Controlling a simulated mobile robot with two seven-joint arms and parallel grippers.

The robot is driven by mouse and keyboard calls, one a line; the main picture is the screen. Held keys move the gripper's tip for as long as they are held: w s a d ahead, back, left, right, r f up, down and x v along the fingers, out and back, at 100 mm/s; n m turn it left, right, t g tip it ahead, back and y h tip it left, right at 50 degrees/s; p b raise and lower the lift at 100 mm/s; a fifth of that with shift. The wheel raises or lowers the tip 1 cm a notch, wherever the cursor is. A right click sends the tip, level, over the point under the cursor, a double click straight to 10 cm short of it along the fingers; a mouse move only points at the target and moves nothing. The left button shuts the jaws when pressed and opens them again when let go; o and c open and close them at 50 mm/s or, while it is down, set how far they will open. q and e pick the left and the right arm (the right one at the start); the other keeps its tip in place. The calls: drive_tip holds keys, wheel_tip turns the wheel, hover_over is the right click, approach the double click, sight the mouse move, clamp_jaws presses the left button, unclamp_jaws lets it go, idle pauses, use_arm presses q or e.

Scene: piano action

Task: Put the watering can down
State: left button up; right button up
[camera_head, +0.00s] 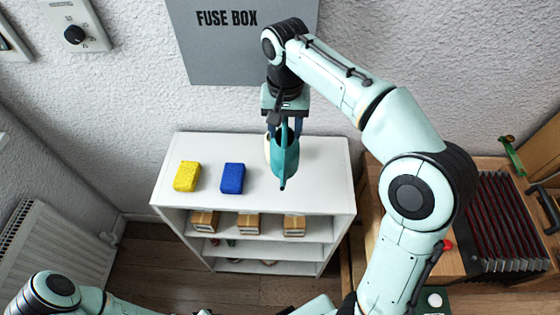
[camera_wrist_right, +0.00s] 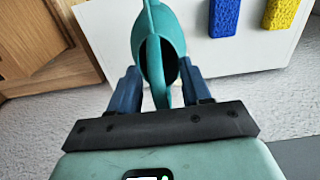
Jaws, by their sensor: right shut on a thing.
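The teal watering can (camera_head: 285,158) is in my right gripper (camera_head: 284,128), over the right part of the white shelf unit's top (camera_head: 320,170). Its spout points toward the front of the shelf. The right wrist view shows the can (camera_wrist_right: 152,22) between the blue fingers of the right gripper (camera_wrist_right: 160,78), which are shut on it. I cannot tell whether its base touches the shelf top. My left gripper is out of view; only part of my left arm shows at the bottom left of the head view.
A yellow sponge (camera_head: 187,176) and a blue sponge (camera_head: 232,178) lie on the shelf top, left of the can. Small boxes (camera_head: 248,224) stand on the shelf below. The grey fuse box (camera_head: 240,55) is on the wall behind. An accordion (camera_head: 503,222) stands at right.

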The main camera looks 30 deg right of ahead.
sight(284, 148)
wheel_tip(284, 148, down, 8)
drive_tip(key=shift+w+r+b, duration=0.1)
drive_tip(key=shift+r+b, duration=0.1)
drive_tip(key=shift+b, duration=0.4)
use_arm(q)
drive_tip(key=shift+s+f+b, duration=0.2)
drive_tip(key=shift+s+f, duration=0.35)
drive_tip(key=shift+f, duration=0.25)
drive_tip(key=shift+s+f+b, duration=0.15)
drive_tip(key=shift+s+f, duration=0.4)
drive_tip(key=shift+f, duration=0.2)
use_arm(e)
drive_tip(key=shift+f, duration=2.35)
drive_tip(key=o, duration=1.2)
drive_tip(key=shift+f, duration=0.1)
wheel_tip(284, 148, up, 12)
drive_tip(key=shift+w+r+p, duration=0.1)
drive_tip(key=shift+r+p, duration=0.05)
drive_tip(key=shift+p, duration=1.05)
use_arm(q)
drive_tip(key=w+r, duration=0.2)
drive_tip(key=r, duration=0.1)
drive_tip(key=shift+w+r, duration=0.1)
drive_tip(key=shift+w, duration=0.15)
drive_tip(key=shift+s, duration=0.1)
